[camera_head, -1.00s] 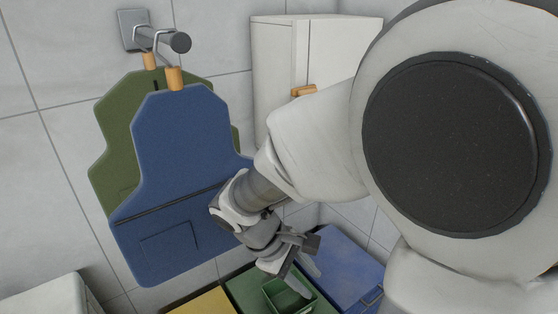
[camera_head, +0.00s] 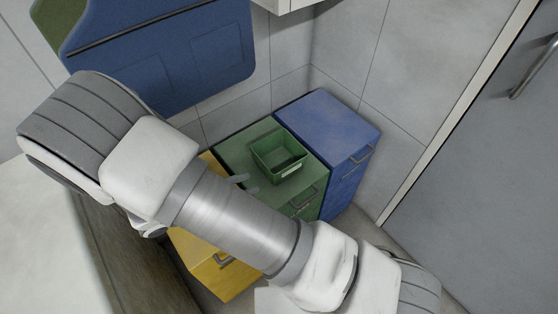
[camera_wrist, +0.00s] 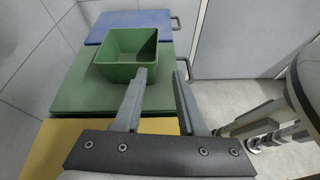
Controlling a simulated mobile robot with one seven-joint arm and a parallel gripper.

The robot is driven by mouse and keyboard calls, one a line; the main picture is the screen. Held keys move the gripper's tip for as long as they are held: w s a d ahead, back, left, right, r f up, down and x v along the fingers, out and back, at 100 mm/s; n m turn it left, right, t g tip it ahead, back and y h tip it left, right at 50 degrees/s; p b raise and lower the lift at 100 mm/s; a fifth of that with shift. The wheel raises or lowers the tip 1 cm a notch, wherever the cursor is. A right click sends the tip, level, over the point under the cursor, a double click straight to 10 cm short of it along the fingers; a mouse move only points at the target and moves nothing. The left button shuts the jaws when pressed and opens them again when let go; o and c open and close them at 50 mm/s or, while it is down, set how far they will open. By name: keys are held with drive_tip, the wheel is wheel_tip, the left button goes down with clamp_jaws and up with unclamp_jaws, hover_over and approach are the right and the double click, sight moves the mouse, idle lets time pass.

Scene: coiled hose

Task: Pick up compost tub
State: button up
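The compost tub (camera_head: 290,172) is a small, open green tub with a pale label on one side. It stands upright on the lid of the green bin (camera_head: 233,151). In the wrist view the tub (camera_wrist: 114,72) is just ahead and left of centre, and looks empty. My gripper (camera_wrist: 160,77) is open with nothing between its fingers. Its left fingertip overlaps the tub's near right corner in the picture; I cannot tell whether they touch. In the head view the fingers of my gripper (camera_head: 247,184) show beside the tub, and my arm hides the rest.
A blue bin (camera_head: 326,124) stands right of the green one and a yellow bin (camera_head: 212,270) left of it, both with handles. Tiled walls close in behind. Aprons (camera_head: 165,55) hang at upper left. A grey door (camera_head: 485,150) is at the right.

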drive_tip(key=b, duration=0.3)
approach(292, 171)
drive_tip(key=d, duration=0.1)
drive_tip(key=w+d, duration=0.1)
drive_tip(key=d, duration=0.2)
drive_tip(key=shift+w+r, duration=0.25)
drive_tip(key=shift+w, duration=0.15)
drive_tip(key=b+x, duration=0.2)
drive_tip(key=x, duration=0.3)
drive_tip(key=shift+w+a+f, duration=0.1)
drive_tip(key=shift+w, duration=0.2)
clamp_jaws()
idle(0.4)
